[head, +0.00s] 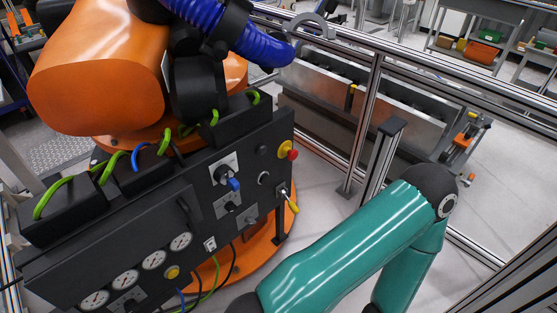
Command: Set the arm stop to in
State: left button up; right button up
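The drive unit's dark control panel (150,215) stands on the left, facing me at an angle. A red push button on a yellow collar (287,151), which looks like the arm stop, sits near its upper right edge. I cannot tell whether it is pressed in or out. A blue-handled switch (234,185) is left of it, and a small lever with a yellow end (292,205) is below it. My teal right arm crosses the lower right, apart from the panel. Neither gripper shows.
A large orange robot arm (100,70) with a blue hose (215,22) stands above the panel. Several gauges (154,260) and hanging cables are at the lower panel. A metal rail fence (367,110) runs behind. Floor is clear between panel and fence.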

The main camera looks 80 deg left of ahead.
aim_at(294, 154)
jog(key=u, duration=0.05)
jog(key=k, duration=0.55)
jog(key=z, duration=1.1)
jog(key=i, duration=0.15)
jog(key=u, duration=3.15)
jog(key=i, duration=1)
jog(key=z, duration=0.3)
